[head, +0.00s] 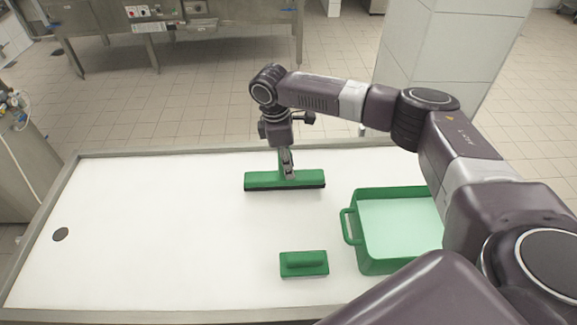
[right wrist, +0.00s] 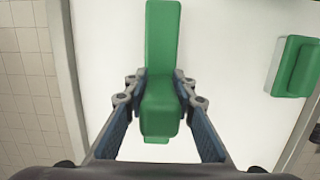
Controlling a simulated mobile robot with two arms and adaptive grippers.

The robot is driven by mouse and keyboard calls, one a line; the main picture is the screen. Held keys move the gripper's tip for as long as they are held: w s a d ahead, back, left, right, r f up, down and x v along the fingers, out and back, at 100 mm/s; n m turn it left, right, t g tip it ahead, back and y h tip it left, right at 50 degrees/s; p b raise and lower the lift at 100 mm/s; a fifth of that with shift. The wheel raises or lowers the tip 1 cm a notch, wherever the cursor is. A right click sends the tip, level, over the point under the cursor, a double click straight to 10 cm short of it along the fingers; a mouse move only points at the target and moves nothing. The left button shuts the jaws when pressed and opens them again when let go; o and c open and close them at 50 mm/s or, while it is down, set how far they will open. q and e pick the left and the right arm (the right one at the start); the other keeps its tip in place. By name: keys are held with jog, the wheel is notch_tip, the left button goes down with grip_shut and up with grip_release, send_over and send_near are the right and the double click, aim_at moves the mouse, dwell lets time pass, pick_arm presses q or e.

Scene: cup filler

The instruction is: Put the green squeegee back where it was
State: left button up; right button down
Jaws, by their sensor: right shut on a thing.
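The green squeegee (head: 265,181) has a wide green bar with a dark edge along its front. It is near the far middle of the white table. My right gripper (head: 287,163) comes down from above and is shut on the squeegee's handle. In the right wrist view the squeegee (right wrist: 162,40) runs between the fingers of my right gripper (right wrist: 160,86). Whether the dark edge touches the table or hangs just above it, I cannot tell. My left gripper is not in view.
A green brush-like block (head: 304,264) lies nearer on the table (head: 150,230). A green tub (head: 385,266) with pale green contents stands to the right, under my right arm. A dark round drain hole (head: 60,234) is at the left. The table's left half is clear.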

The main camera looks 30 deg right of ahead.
jog(key=shift+f, duration=0.65)
jog(key=c, duration=1.6)
grip_release()
jog(key=shift+f, duration=0.1)
jog(key=r+b, duration=0.1)
jog(key=r, duration=0.3)
jog(key=a+r, duration=0.1)
jog(key=r, duration=0.3)
jog(key=r+b, duration=0.1)
jog(key=r, duration=0.3)
jog(key=shift+w+a+r+b, duration=0.1)
jog(key=shift+w+a+b, duration=0.2)
jog(key=shift+w+b, duration=0.1)
